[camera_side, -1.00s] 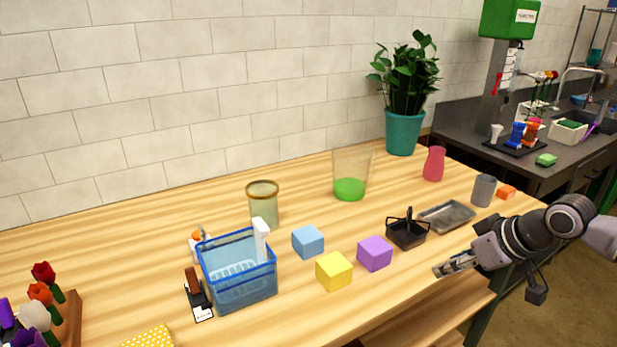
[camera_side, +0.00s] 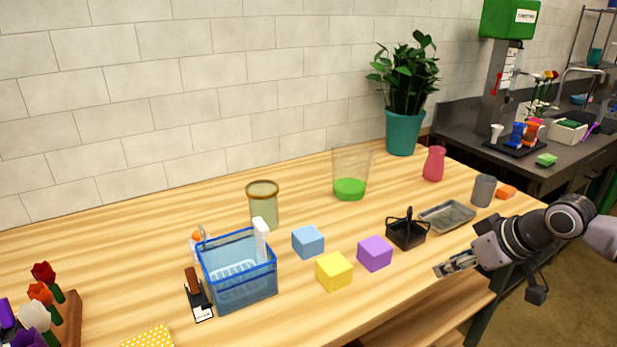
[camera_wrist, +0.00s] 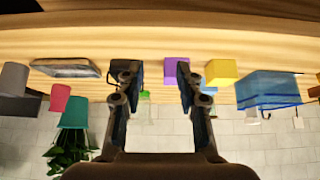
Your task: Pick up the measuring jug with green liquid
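The measuring jug (camera_side: 351,175) is clear, with green liquid in its bottom. It stands upright toward the back of the wooden table, left of the potted plant. My gripper (camera_side: 440,270) is at the table's front right edge, well apart from the jug. In the wrist view my gripper (camera_wrist: 155,80) has its two fingers spread with nothing held between them.
A black basket (camera_side: 407,234), purple cube (camera_side: 375,253), yellow cube (camera_side: 334,271) and blue cube (camera_side: 308,241) stand between my gripper and the jug's side of the table. A glass jar (camera_side: 263,205) stands left of the jug. A metal tray (camera_side: 447,216) and pink vase (camera_side: 434,164) are to the right.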

